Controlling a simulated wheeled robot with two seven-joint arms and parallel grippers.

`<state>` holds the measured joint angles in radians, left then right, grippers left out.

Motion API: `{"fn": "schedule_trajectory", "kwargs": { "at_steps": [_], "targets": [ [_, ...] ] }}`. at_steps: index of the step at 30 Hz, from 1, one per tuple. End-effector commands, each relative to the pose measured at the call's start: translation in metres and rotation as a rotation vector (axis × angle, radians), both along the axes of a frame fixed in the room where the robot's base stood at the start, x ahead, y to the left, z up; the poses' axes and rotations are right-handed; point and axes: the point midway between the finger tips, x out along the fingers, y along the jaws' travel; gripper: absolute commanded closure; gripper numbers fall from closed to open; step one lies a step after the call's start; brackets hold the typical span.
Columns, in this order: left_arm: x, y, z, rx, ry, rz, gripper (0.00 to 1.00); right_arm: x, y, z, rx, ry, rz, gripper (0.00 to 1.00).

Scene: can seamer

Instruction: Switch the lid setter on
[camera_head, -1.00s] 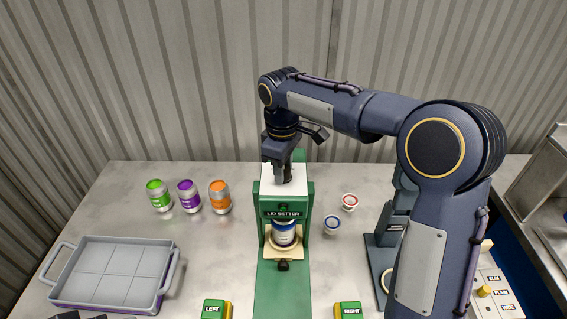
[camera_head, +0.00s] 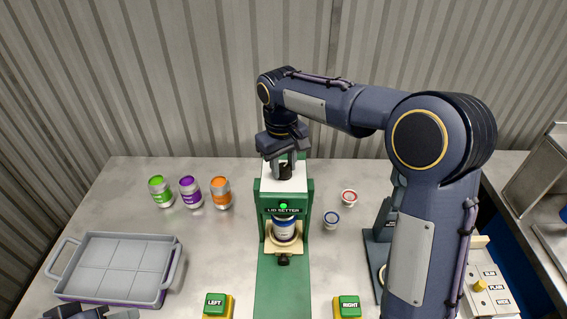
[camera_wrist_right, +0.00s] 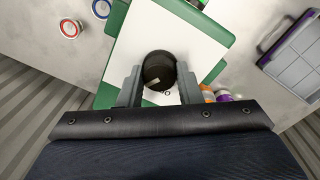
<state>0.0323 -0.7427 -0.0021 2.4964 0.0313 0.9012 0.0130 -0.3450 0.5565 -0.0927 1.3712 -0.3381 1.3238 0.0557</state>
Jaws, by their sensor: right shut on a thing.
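The lid setter (camera_head: 307,205) is a green machine with a white top plate (camera_head: 296,180) and a labelled front. A round lamp (camera_head: 284,207) above its label glows bright green. A blue-and-white can (camera_head: 285,230) stands upright inside it. My right gripper (camera_head: 285,168) points down over the top plate and is shut on a black round knob (camera_wrist_right: 158,72) with a pale mark, seen between the fingers in the right wrist view. A dark part of my left gripper (camera_head: 88,313) shows at the bottom left edge; its jaws are not clear.
Green, purple and orange cans (camera_head: 190,192) stand at left behind a grey tray (camera_head: 120,268). A red-rimmed lid (camera_head: 349,197) and a blue-rimmed one (camera_head: 331,219) lie right of the setter. LEFT (camera_head: 216,304) and RIGHT (camera_head: 348,306) buttons stand in front. A dark machine (camera_head: 380,242) is partly behind my arm.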

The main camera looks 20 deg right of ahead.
Motion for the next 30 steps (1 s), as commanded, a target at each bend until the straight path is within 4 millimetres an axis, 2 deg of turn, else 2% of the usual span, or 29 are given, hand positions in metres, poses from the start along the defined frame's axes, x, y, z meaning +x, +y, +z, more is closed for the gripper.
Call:
{"fn": "schedule_trajectory", "kwargs": {
  "at_steps": [11,12,16,25,30],
  "targets": [
    [0.000,0.000,0.000,0.000,0.000,0.000,0.64,0.001,0.000,0.001,0.001,-0.003,-0.007,0.91],
    [0.000,0.000,0.000,0.000,0.000,0.000,0.64,0.001,0.000,0.001,0.001,-0.003,-0.007,0.65],
    [0.000,0.000,0.000,0.000,0.000,0.000,0.64,0.001,0.000,0.001,0.001,-0.002,-0.006,0.48],
    [0.000,0.000,0.000,0.000,0.000,0.000,0.64,0.000,0.000,0.002,0.000,-0.001,-0.005,0.47],
    [0.000,0.000,-0.003,0.000,0.000,0.000,0.64,0.001,0.001,0.020,0.002,-0.007,-0.005,0.47]
  ]
}}
